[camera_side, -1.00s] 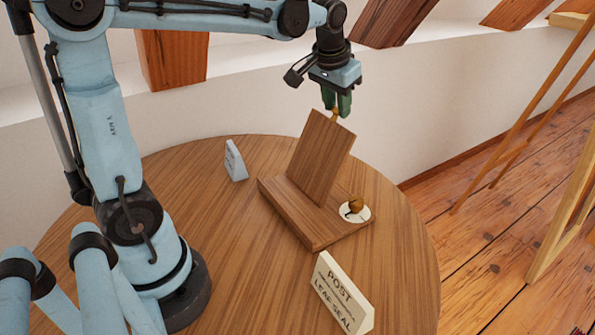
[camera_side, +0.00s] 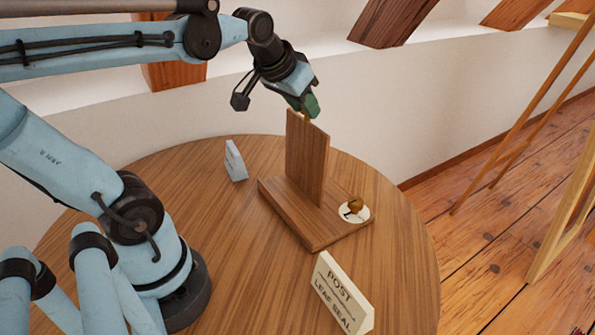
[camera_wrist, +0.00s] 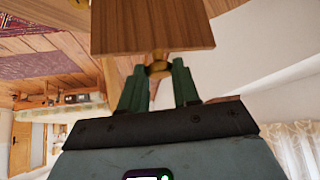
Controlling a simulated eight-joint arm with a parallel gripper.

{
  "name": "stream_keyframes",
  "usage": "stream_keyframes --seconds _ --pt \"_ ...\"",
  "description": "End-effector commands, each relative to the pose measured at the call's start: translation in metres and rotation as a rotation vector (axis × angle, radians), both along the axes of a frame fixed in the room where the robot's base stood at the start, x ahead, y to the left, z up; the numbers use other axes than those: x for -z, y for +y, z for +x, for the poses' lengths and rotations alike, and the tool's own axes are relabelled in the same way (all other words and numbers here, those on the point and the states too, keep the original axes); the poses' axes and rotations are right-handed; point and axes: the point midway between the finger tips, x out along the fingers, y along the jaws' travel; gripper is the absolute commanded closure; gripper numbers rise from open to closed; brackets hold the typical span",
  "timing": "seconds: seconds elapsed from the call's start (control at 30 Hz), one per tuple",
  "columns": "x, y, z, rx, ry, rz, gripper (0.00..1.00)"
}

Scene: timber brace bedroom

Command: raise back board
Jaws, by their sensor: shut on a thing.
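The back board (camera_side: 308,158) is a wooden panel standing nearly upright on a flat wooden base (camera_side: 309,228) on the round table. My gripper (camera_side: 309,110) is at the board's top edge, tilted. In the wrist view my gripper (camera_wrist: 159,88) has its green fingers shut on a small brass knob (camera_wrist: 159,68) at the edge of the board (camera_wrist: 152,27). The knob is mostly hidden by the fingers in the side view. A white disc (camera_side: 354,212) with a dark mark and a small brass knob (camera_side: 355,203) sit on the base's right part.
A cream sign reading POST and LEAF SEAL (camera_side: 341,295) stands at the table's front. A small white card (camera_side: 235,161) stands left of the base. The round table (camera_side: 235,270) has bare room left and front. A wall and wooden beams are behind.

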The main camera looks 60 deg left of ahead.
Motion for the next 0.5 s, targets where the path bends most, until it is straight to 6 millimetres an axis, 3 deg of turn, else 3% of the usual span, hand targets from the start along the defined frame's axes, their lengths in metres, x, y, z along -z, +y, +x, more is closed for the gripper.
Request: stream_keyframes --seconds 0.43,0.47,0.5 --pt "0.0027 0.0013 -0.0041 -0.001 0.012 0.004 1.00" --pt "0.0028 0.0013 -0.0042 -0.001 0.013 0.005 0.68" --pt "0.0028 0.0013 -0.0042 -0.001 0.013 0.004 0.62"
